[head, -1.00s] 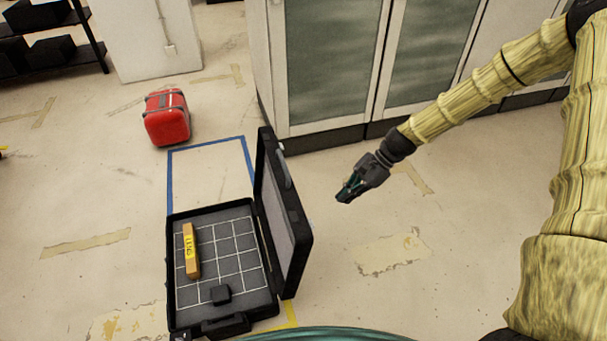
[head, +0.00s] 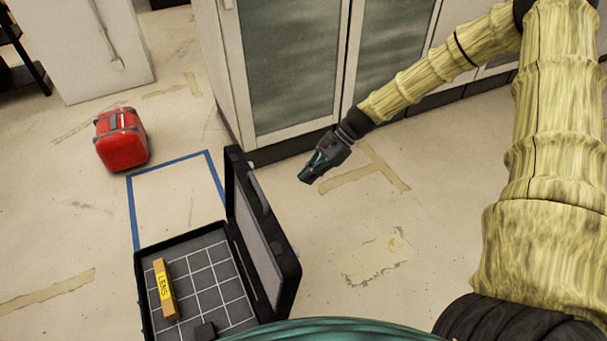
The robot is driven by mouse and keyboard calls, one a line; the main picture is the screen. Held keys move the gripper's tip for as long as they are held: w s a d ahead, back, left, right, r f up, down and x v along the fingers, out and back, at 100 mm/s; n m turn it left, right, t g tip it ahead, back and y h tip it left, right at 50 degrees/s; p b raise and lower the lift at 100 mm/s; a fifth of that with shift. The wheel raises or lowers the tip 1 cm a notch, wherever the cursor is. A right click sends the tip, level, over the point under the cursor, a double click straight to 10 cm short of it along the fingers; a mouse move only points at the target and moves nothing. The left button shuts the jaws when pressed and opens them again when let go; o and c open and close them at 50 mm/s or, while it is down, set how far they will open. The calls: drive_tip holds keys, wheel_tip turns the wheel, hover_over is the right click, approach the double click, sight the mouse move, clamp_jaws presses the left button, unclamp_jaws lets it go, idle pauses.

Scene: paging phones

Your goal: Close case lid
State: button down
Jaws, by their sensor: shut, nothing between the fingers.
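The black case (head: 140,283) lies open on the floor at the lower left of the head view, its near edge cut off by the picture's bottom. Its lid (head: 262,225) stands upright along the case's right side, with a grey handle on its outer edge.
A red case (head: 122,140) stands on the floor at the left. A blue taped rectangle (head: 132,210) lies beyond the open case. White cabinets (head: 300,70) with glass panels line the back. The floor right of the lid is clear.

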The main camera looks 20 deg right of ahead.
drive_tip(key=a+r+x, duration=0.1)
drive_tip(key=x, duration=0.9)
drive_tip(key=shift+a+r+p, duration=0.15)
drive_tip(key=shift+a+p, duration=0.25)
drive_tip(key=shift+a, duration=0.2)
